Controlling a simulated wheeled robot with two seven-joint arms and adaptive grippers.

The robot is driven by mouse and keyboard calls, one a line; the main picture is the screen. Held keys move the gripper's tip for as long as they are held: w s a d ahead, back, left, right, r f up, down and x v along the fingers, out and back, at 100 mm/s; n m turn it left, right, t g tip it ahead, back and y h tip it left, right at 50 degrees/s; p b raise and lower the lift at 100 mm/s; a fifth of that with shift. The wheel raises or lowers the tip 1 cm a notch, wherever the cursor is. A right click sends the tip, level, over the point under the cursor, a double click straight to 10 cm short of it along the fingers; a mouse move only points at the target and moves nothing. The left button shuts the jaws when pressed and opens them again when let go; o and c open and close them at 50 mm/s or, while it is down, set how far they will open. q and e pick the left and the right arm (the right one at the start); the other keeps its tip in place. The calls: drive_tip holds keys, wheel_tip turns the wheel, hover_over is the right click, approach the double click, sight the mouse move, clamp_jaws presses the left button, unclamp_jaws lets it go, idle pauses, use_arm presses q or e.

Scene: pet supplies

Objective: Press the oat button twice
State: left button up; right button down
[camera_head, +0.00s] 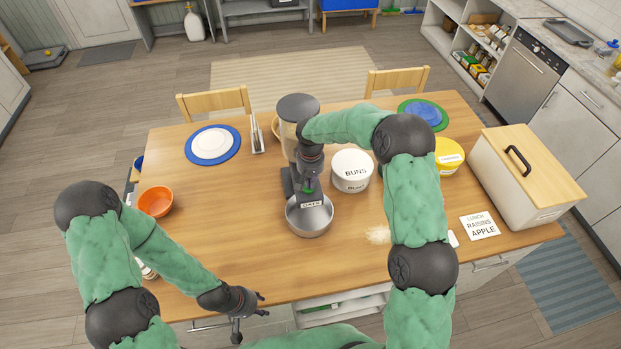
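The oat dispenser (298,106) stands near the middle of the wooden table, a clear tube with a dark lid and dark base. A label reading OATS (312,204) shows low on its front. A small green patch, apparently the button (309,189), shows just above that label. My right gripper (308,183) points down in front of the dispenser, right at the green patch; its fingers are partly hidden and contact is unclear. A metal bowl (310,222) sits under the label. My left gripper (252,317) is open and empty at the table's front edge.
A white BUNS tub (351,171) stands close to the right of the dispenser. An orange bowl (155,201) is at left, a white plate on blue (212,144) behind it. A bread box (526,178) and LUNCH card (480,226) are at right.

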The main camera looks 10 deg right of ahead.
drive_tip(key=shift+f+b, duration=0.95)
drive_tip(key=shift+b, duration=0.05)
drive_tip(key=shift+f, duration=0.2)
drive_tip(key=shift+s, duration=0.25)
drive_tip(key=shift+f, duration=0.15)
drive_tip(key=shift+s, duration=0.1)
drive_tip(key=r, duration=0.1)
drive_tip(key=r+p, duration=0.1)
drive_tip(key=r, duration=0.3)
drive_tip(key=shift+w+p, duration=0.4)
wheel_tip(320, 180, up, 10)
drive_tip(key=b, duration=0.1)
drive_tip(key=shift+b, duration=0.35)
